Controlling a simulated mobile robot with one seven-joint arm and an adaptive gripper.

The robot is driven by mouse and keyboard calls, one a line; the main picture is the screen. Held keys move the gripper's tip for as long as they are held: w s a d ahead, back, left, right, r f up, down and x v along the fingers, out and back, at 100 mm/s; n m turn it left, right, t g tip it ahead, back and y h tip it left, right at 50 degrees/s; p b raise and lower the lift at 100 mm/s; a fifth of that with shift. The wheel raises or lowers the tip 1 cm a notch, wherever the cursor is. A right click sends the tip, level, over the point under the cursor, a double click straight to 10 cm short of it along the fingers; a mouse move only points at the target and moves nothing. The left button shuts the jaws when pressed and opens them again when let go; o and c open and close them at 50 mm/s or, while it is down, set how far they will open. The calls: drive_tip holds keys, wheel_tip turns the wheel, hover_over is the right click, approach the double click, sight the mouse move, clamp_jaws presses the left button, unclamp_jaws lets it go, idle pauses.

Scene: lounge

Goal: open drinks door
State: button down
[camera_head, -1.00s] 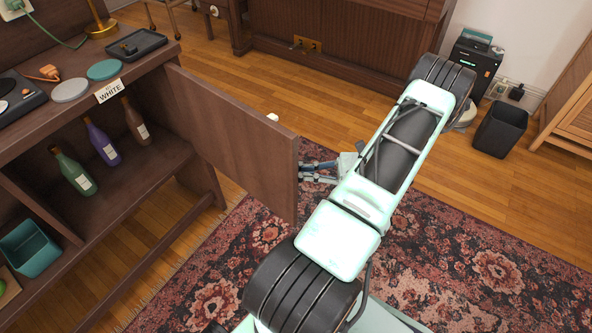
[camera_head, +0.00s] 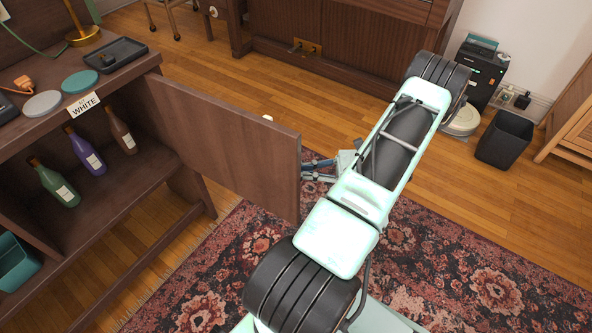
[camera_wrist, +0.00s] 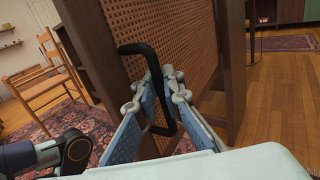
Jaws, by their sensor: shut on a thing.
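The drinks door (camera_head: 225,145) stands wide open in the head view, swung out from the dark wood cabinet, its plain inner side showing. In the wrist view its outer side has a woven panel (camera_wrist: 180,35) and a black bar handle (camera_wrist: 135,48). My gripper (camera_wrist: 163,88) is shut on this handle, one finger on each side of it. In the head view my gripper (camera_head: 320,171) is at the door's free edge, and the handle is hidden behind the door. Inside the cabinet stand a green bottle (camera_head: 55,185), a purple bottle (camera_head: 86,153) and a brown bottle (camera_head: 122,135).
The cabinet top (camera_head: 50,120) carries coasters, a black tray (camera_head: 108,54) and a "WHITE" label. A patterned rug (camera_head: 440,240) lies under my arm. A dark bin (camera_head: 505,138) stands at the right. A wooden chair (camera_wrist: 35,75) shows in the wrist view.

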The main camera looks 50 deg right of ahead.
drive_tip(key=shift+w+d, duration=0.1)
drive_tip(key=shift+d, duration=0.25)
idle(0.4)
drive_tip(key=c, duration=2.1)
unclamp_jaws()
drive_tip(key=v, duration=1.2)
drive_tip(key=shift+d, duration=0.1)
